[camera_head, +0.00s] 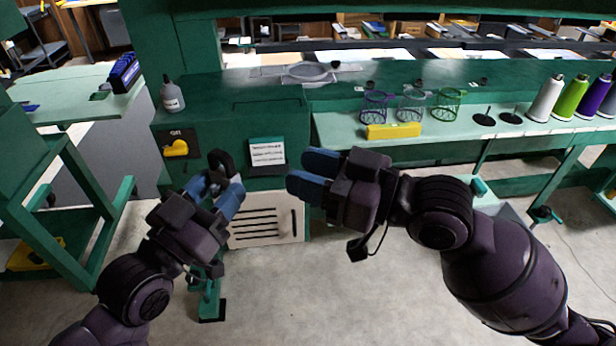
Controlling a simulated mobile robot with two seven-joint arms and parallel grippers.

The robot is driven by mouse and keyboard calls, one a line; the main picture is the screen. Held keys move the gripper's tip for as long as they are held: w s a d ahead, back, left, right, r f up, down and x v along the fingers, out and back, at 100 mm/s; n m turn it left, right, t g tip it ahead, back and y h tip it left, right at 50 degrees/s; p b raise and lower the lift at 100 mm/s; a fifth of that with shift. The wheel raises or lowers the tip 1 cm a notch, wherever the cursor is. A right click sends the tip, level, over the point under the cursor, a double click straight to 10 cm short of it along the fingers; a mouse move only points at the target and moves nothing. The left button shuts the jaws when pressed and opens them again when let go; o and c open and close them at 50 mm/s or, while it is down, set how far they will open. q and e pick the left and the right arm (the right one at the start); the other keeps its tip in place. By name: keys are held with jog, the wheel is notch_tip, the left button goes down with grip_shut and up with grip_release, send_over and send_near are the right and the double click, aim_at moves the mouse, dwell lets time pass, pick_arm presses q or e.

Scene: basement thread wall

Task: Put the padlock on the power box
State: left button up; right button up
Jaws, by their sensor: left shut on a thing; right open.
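The fingers hide most of the padlock's body. A gap to the handle shows in the picture; the depth is hard to tell. My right gripper (308,174) is open and empty, right of the box's white notice.
A white notice (267,152) is on the green front, with a slotted vent panel (265,222) below. A grey bottle (172,95) stands on top. On the right bench are wire baskets (412,104), a yellow block (393,131) and thread cones (568,98).

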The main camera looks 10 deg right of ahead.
aim_at(224, 155)
jog(key=shift+g, duration=0.5)
jog(key=x, duration=0.8)
jog(key=s+x, duration=0.1)
jog(key=x, duration=0.3)
jog(key=shift+s+a, duration=0.1)
jog(key=shift+a, duration=0.2)
jog(key=shift+c, duration=0.4)
grip_shut()
pick_arm(q)
jog(key=o, duration=1.1)
jog(key=shift+a, duration=0.1)
